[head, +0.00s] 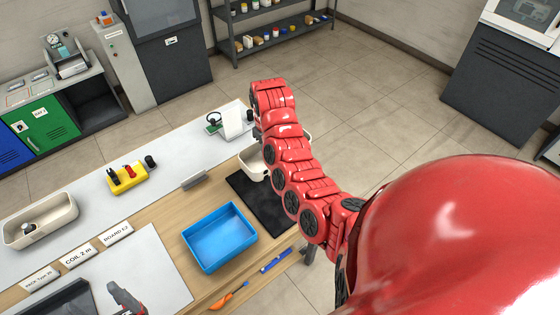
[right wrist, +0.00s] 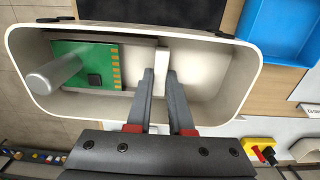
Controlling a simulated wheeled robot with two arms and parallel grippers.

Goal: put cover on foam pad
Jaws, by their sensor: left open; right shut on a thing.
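In the head view a flat black pad (head: 262,203), likely the foam pad, lies on the wooden table. A cream bin (head: 252,163) stands just beyond it, partly behind my right arm. In the right wrist view my right gripper (right wrist: 163,75) reaches into this bin (right wrist: 243,85). It is shut on a narrow white piece (right wrist: 162,58), likely the cover seen edge-on. A green circuit board (right wrist: 85,66) and a grey cylinder (right wrist: 55,73) are in the bin's left part. My left gripper (head: 121,298) is open at the bottom left, over the light mat.
A blue tray (head: 220,238) sits beside the black pad. A screwdriver (head: 230,295) and a blue tool (head: 276,262) lie at the near edge. A yellow block (head: 128,177), another cream bin (head: 40,220) and label signs (head: 78,255) stand to the left.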

